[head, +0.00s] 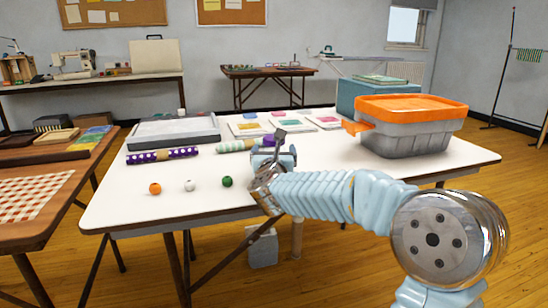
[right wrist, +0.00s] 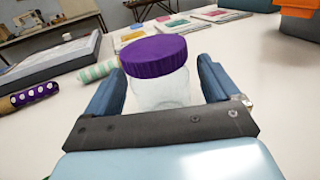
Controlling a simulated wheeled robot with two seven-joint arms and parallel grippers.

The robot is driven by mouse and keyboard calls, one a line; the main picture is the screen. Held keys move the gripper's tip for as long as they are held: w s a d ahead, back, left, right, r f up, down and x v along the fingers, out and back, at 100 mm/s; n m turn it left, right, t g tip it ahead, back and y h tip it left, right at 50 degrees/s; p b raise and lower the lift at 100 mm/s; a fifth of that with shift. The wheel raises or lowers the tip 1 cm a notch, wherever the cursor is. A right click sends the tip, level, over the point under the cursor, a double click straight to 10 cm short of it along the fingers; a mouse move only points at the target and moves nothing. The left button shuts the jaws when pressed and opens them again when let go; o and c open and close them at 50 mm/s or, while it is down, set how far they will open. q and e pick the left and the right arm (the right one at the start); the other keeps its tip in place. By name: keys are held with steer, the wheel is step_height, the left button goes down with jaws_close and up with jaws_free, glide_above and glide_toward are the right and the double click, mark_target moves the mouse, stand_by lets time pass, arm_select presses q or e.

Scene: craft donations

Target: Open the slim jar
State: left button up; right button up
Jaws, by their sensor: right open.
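A clear jar (right wrist: 160,92) with a ribbed purple lid (right wrist: 154,57) stands upright on the white table, with the lid on it. In the head view only a bit of the purple lid (head: 268,140) shows behind my right gripper (head: 280,152). The right gripper is open, with one blue finger on each side of the jar in the right wrist view. Clear gaps show between the fingers and the jar's sides. My left gripper is not in view.
Orange (head: 155,188), white (head: 190,185) and green (head: 227,182) balls lie near the table's front edge. A purple dotted roll (head: 163,155) and a striped mint roll (head: 236,146) lie left of the jar. A grey bin with an orange lid (head: 411,106) stands right. A grey tray (head: 173,133) lies behind.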

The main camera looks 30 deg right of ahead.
steer(key=shift+c, duration=0.5)
steer(key=c, duration=1)
steer(key=shift+r, duration=0.65)
steer(key=s+a+r, duration=0.1)
steer(key=s+r, duration=0.3)
steer(key=s+a+r+p, duration=0.1)
steer(key=s+r, duration=0.2)
steer(key=s, duration=0.2)
steer(key=s+a+r, duration=0.1)
steer(key=s+r, duration=0.3)
steer(key=shift+s+a+r+p, duration=0.25)
steer(key=shift+a+r+p, duration=0.05)
steer(key=shift+a+r, duration=0.1)
